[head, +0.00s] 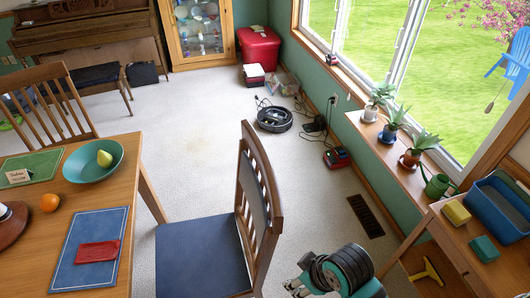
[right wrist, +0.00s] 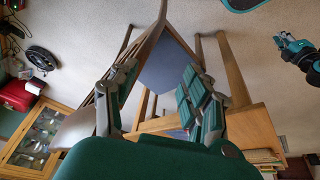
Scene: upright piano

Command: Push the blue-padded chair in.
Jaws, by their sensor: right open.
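The blue-padded chair (head: 205,258) stands at the right side of the wooden table (head: 140,190), angled, with its slatted back toward the right. In the right wrist view the chair's blue pad (right wrist: 168,72) shows between and beyond my fingers. My right gripper (head: 296,286) is at the bottom of the head view, just right of the chair back. In the right wrist view my right gripper (right wrist: 160,100) is open, its left finger overlapping the chair back; contact cannot be told. What looks like my left gripper (right wrist: 290,45) shows at the right edge there, its jaw state unclear.
A robot vacuum (head: 274,119) and cables lie on the carpet by the window wall. A low sill with plants (head: 392,122) and a side table with a blue bin (head: 497,207) stand at right. Another chair (head: 55,100) stands at far left.

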